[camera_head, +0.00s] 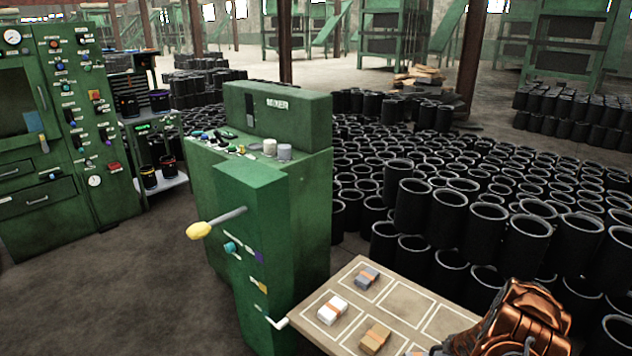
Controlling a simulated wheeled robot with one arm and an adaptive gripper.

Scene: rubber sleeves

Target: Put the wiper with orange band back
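A tan board (405,303) with white outlined slots is at the bottom centre right. Several small blocks or folded cloths with orange bands lie in its slots: a grey-blue one (367,277) at the back, a white one (332,310) at the left, and a tan one (375,340) at the front. A bit of another orange piece (417,353) shows at the bottom edge. I cannot tell which of these is the wiper. At least one back slot is bare. Copper-coloured parts of my arm cover the board's right end at the bottom right. My gripper's fingertips are not visible.
A green mixer machine (262,190) with a yellow-knobbed lever (200,230) stands left of the board. Rows of black sleeves (445,215) crowd the floor behind and right. A green control cabinet (65,150) is at far left. The left foreground floor is clear.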

